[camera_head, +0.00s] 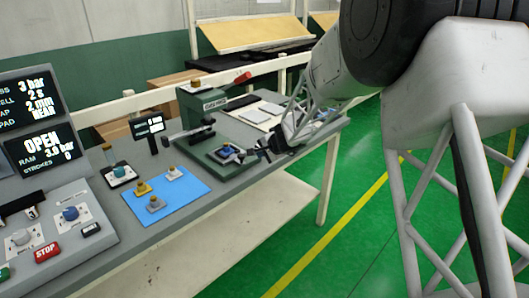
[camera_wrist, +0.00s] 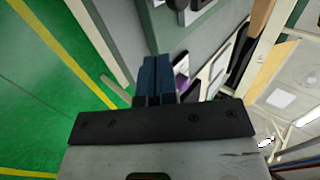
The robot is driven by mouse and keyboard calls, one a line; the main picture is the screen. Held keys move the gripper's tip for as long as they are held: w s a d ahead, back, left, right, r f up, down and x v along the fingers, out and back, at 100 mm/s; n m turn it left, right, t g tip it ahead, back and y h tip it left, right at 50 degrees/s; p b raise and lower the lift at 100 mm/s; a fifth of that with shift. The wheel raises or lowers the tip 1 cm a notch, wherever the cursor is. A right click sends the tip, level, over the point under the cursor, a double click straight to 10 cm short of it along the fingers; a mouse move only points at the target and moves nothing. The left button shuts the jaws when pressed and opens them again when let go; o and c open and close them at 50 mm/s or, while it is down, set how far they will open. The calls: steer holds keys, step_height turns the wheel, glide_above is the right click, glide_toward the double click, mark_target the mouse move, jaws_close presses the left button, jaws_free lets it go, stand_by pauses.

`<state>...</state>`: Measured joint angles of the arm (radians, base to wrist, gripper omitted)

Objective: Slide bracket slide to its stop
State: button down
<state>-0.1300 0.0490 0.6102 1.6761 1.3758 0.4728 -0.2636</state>
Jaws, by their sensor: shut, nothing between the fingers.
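A green press (camera_head: 203,103) stands on the bench with a dark base plate (camera_head: 217,170) in front of its column. A small block with a blue and white top (camera_head: 228,152), apparently the bracket slide, sits on this base. My gripper (camera_head: 262,153) is shut and empty just right of the base, close to the small block. I cannot tell whether it touches the block. In the wrist view the two blue fingers (camera_wrist: 156,78) are together, and a purple and white part (camera_wrist: 181,68) shows partly hidden just right of them.
A blue mat (camera_head: 185,196) with several small knobbed clips lies left of the press. A control console (camera_head: 60,222) with screens and a red STOP button stands at far left. The green floor (camera_head: 345,190) right of the bench is clear.

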mark_target(232, 145)
steer(key=x, duration=0.6)
steer(key=shift+w+a+f, duration=0.1)
steer(key=shift+f, duration=0.05)
steer(key=shift+w+a, duration=1.5)
steer(key=w+a, duration=0.9)
steer(key=shift+s+d, duration=1.25)
steer(key=shift+d, duration=0.05)
steer(key=v, duration=0.8)
steer(key=shift+s+d, duration=0.35)
steer(key=shift+v, duration=0.9)
